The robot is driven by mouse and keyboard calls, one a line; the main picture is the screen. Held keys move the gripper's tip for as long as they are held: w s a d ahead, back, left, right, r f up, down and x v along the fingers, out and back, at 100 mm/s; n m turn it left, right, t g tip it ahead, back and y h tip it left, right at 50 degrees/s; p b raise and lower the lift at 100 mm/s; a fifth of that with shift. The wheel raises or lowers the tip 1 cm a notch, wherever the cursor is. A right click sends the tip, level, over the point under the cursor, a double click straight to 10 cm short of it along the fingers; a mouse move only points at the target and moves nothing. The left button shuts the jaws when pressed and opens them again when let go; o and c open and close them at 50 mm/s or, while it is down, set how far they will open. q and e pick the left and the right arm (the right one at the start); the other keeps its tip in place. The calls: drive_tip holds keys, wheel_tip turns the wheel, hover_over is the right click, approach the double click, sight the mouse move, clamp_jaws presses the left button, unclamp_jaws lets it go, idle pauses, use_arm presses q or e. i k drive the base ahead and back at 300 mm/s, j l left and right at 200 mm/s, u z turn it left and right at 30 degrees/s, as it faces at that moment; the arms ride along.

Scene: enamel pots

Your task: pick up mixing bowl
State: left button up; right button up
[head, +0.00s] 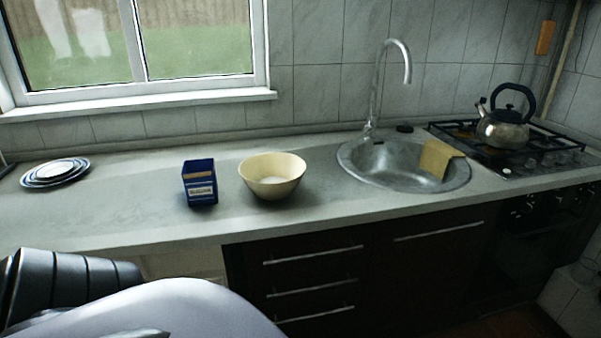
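The mixing bowl (272,186) is cream-coloured and stands upright on the grey counter, left of the sink. There is something pale inside it or its inner bottom is lighter; I cannot tell which. Part of my own arm or body shows at the lower left, below the counter's front edge and well apart from the bowl. Neither gripper shows in the head view.
A dark blue box (200,183) stands just left of the bowl. Stacked plates (56,171) lie at the far left. The round sink (366,176) has a tap (379,85) and a yellow cloth (437,157). A kettle (503,129) stands on the gas hob (537,160).

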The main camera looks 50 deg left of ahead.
sight(272, 175)
drive_tip(key=i+u, duration=0.15)
drive_tip(key=i, duration=0.35)
drive_tip(key=i+l+u, duration=0.15)
drive_tip(key=i, duration=0.35)
